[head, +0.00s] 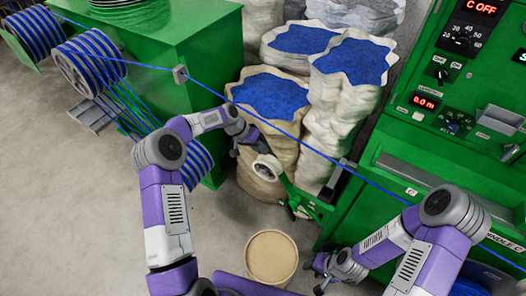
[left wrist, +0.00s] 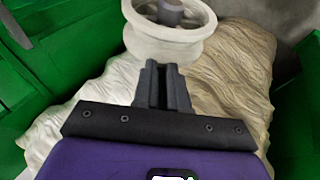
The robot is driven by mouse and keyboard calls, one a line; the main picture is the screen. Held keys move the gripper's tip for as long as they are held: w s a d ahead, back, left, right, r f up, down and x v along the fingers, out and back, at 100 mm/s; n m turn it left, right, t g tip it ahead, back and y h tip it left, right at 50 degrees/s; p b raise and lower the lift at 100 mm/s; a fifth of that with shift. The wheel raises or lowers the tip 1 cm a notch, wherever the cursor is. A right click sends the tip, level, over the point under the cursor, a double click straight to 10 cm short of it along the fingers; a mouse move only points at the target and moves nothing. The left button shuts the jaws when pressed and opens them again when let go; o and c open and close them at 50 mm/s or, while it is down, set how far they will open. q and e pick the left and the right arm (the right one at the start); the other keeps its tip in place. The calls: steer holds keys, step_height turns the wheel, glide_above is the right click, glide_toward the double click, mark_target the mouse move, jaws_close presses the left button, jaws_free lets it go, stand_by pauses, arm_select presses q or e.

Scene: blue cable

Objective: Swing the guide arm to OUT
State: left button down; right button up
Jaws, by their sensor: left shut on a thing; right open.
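The green guide arm (head: 290,193) stands out from the front of the green machine, with a white grooved wheel (head: 267,167) at its end. My left gripper (head: 258,147) is shut at that wheel. In the left wrist view its fingers (left wrist: 163,75) are close together at the near rim of the white wheel (left wrist: 170,40), which has a grey hub; the exact contact is hidden. The blue cable (head: 300,140) runs above the guide arm, from the left reel to the right side. My right gripper (head: 321,278) is open and empty, low in front of the machine. No OUT mark is readable.
Sacks of blue pellets (head: 270,95) stand behind the guide arm. The green machine (head: 430,120) with displays and knobs fills the right. A round tan-topped container (head: 271,258) stands on the floor between my arms. A blue-wound reel (head: 90,62) is at the left.

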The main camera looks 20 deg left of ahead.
arm_select(q)
steer(key=shift+w+f+t+h+b, duration=0.15)
steer(key=shift+w+t+h, duration=0.1)
steer(key=shift+w, duration=0.6)
steer(key=shift+w+f+t+h+b, duration=0.15)
steer(key=shift+w+t, duration=0.1)
steer(key=shift+w, duration=0.55)
steer(key=c, duration=1.4)
jaws_free()
steer(key=o, duration=0.4)
steer(key=s+a+r+g+p, duration=0.1)
steer(key=s+a+r, duration=0.2)
steer(key=a+r, duration=0.2)
steer(key=shift+a+r, duration=0.3)
steer(key=shift+a, duration=0.05)
steer(key=shift+s+r, duration=0.15)
steer(key=shift+s, duration=0.2)
